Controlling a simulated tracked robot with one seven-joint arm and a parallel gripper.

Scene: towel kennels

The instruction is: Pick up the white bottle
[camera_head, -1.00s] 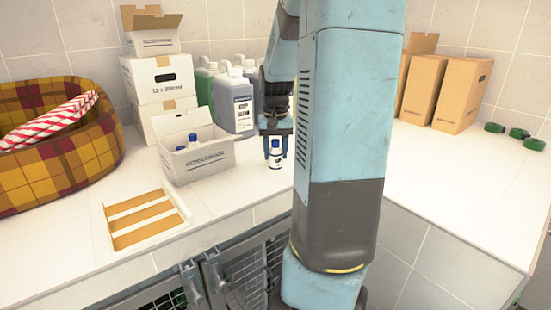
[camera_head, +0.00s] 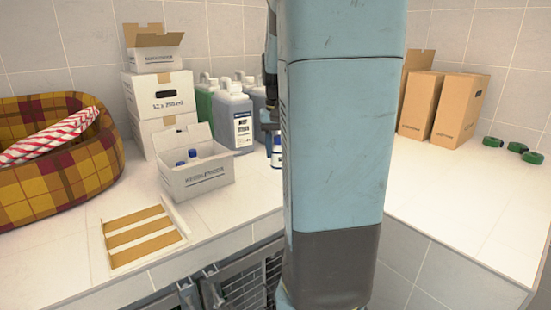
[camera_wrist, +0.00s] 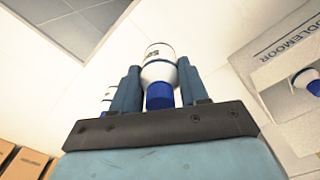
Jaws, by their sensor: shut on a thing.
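A white bottle with a blue cap and a dark label sits between the two fingers of my gripper (camera_wrist: 160,88) in the wrist view (camera_wrist: 159,70). My gripper is shut on it near the cap end. In the head view the bottle (camera_head: 277,154) is a narrow strip, right of the open white box, with my arm hiding much of it and most of the gripper. A second white bottle (camera_wrist: 108,97) shows partly behind the left finger in the wrist view.
The open white box (camera_head: 200,179) holds blue-capped bottles. Large jugs (camera_head: 235,118) stand behind it. A plaid pet bed (camera_head: 60,180) is at left, with brown cartons (camera_head: 455,110) and green rolls (camera_head: 517,147) at right.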

